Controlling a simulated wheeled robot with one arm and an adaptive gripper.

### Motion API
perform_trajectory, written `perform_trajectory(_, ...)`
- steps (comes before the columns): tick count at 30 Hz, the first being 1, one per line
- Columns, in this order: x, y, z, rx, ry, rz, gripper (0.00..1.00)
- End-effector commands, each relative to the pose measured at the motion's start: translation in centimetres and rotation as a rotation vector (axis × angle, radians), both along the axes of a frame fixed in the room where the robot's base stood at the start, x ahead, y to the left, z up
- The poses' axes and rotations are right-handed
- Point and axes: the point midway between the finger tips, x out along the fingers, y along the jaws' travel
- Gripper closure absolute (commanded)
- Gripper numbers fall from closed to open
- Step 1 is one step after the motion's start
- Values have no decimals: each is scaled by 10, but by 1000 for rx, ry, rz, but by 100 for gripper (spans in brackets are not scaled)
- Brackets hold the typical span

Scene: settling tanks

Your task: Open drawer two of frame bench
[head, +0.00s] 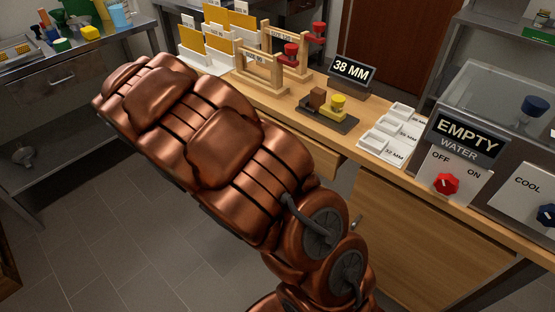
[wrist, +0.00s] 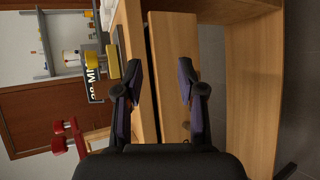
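The wooden frame bench (head: 285,101) runs diagonally across the head view. A wooden drawer front (head: 311,158) shows below its top, partly hidden by my copper-coloured arm. In the wrist view, turned sideways, a drawer front (wrist: 173,45) lies beside the bench top's edge, with a dark gap between them. My gripper (wrist: 158,75) is open, one finger on either side of this drawer front's near part. I see nothing held, and cannot tell whether the fingers touch the wood. No handle or drawer number is readable. My gripper is hidden in the head view.
On the bench stand small wooden frames (head: 262,72), a 38 MM sign (head: 351,70), a dark tray with a yellow piece (head: 338,105) and white labelled trays (head: 392,130). An EMPTY water tank panel (head: 465,137) is at right. Grey floor (head: 120,240) is clear at left.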

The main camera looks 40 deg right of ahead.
Motion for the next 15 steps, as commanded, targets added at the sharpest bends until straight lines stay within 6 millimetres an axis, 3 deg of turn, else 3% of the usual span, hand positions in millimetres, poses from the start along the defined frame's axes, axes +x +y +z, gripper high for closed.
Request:
perform_trajectory(1,14,2,-20,-41,3,24,61)
perform_trajectory(6,54,9,-54,-158,-9,99,61)
perform_trajectory(15,89,20,-83,-251,-35,175,61)
